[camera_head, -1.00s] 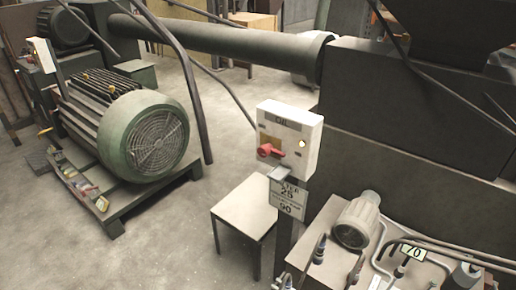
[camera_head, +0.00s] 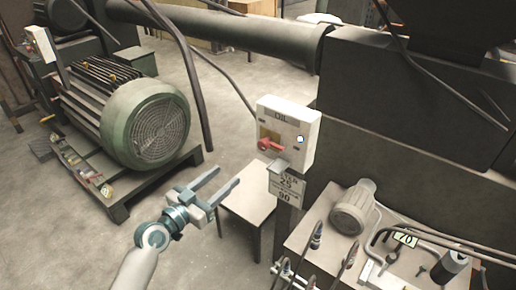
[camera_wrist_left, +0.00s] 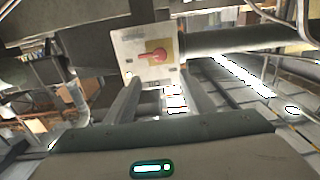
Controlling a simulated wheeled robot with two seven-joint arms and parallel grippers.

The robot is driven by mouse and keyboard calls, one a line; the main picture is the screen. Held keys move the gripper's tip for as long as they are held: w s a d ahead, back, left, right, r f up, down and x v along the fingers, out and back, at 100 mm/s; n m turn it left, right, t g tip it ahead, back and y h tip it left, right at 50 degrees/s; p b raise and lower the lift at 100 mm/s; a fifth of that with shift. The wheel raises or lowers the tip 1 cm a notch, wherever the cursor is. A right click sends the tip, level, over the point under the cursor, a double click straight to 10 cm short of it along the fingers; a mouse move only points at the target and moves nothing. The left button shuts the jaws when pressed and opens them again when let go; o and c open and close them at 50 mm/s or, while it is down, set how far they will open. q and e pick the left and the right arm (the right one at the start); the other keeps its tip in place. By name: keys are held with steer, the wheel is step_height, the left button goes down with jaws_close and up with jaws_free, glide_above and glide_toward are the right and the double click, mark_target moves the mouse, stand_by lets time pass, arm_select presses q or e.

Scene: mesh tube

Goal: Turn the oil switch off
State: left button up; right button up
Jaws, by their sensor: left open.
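The oil switch is a red handle (camera_head: 270,145) on a white box (camera_head: 300,133) marked OIL, mounted on a post. In the head view the handle points left and slightly up, on a yellow plate. The left wrist view shows the red handle (camera_wrist_left: 153,55) on the white box (camera_wrist_left: 127,49), ahead of the fingers. My left gripper (camera_head: 225,188) is open and empty, left of and below the box, with its fingers pointing up and right toward it. It is apart from the handle. My right gripper is not in view.
A sign (camera_head: 286,184) hangs under the box. A small table (camera_head: 250,205) stands below it. A green motor (camera_head: 145,122) on a pallet is at left. The floor between motor and table is clear.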

arm_select(q)
steer(key=p, duration=0.4)
glide_toward(261, 146)
steer(key=x, duration=0.8)
steer(key=shift+w+d, duration=0.15)
steer(key=c, duration=1.1)
